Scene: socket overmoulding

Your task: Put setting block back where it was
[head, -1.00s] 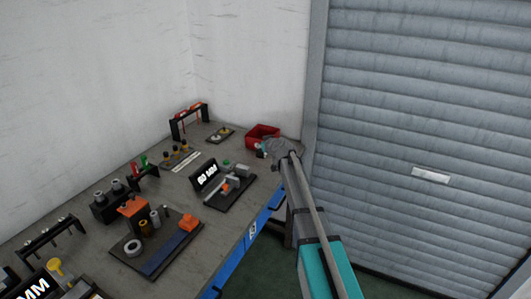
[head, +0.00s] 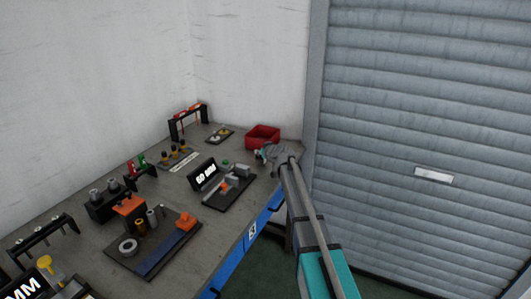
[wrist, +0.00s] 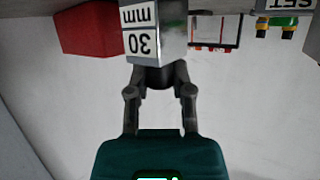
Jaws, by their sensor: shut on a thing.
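The setting block (wrist: 156,32) is a silvery metal block with a white "30 mm" label. In the wrist view it is at the top centre, held between the fingers of my gripper (wrist: 158,72). In the head view my gripper (head: 264,156) is over the far right end of the bench, in front of the red bin. The block cannot be made out clearly there. The place it came from cannot be told from these frames.
A red bin (head: 263,134) stands behind my gripper, near the wall. A black gauge fixture with a display (head: 204,174) is left of my gripper. A dark tray (head: 128,262), racks and small parts crowd the left bench. A roller shutter (head: 430,120) stands right.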

